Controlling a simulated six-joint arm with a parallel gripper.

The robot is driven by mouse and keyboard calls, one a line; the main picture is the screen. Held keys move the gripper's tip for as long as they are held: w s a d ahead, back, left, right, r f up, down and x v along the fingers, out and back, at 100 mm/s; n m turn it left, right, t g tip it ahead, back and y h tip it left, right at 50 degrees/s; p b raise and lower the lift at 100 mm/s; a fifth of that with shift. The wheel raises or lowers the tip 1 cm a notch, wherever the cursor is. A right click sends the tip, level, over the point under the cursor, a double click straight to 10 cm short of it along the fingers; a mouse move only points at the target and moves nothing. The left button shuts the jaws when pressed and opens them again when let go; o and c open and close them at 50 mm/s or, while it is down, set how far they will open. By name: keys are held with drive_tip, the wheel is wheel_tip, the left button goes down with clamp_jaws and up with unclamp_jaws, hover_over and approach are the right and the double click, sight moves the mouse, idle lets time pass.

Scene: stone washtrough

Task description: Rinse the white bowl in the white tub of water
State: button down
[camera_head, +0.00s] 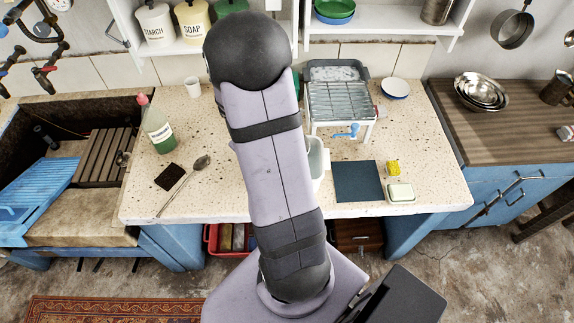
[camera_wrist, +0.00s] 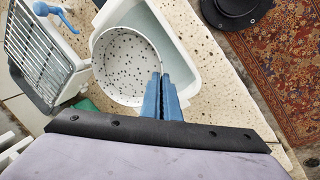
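The white bowl (camera_wrist: 124,64), dark-speckled inside, shows in the wrist view over the white tub (camera_wrist: 188,84). It covers much of the tub; pale water (camera_wrist: 172,42) shows beside it. My gripper (camera_wrist: 161,80) has its blue fingers close together at the bowl's near right rim, pinching it. I cannot tell whether the bowl touches the water. In the head view, a strip of the tub (camera_head: 317,160) shows right of my arm; the arm hides the bowl and gripper.
A dish rack (camera_head: 338,102) with a blue tap stands behind the tub. A dark blue mat (camera_head: 357,181), yellow sponge (camera_head: 393,168) and soap (camera_head: 400,192) lie to the right. A green bottle (camera_head: 157,128), spoon (camera_head: 184,183) and dark pad (camera_head: 169,177) are left.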

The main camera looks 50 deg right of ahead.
wheel_tip(320, 180, up, 4)
drive_tip(key=p, duration=0.3)
drive_tip(key=shift+f, duration=0.1)
idle(0.5)
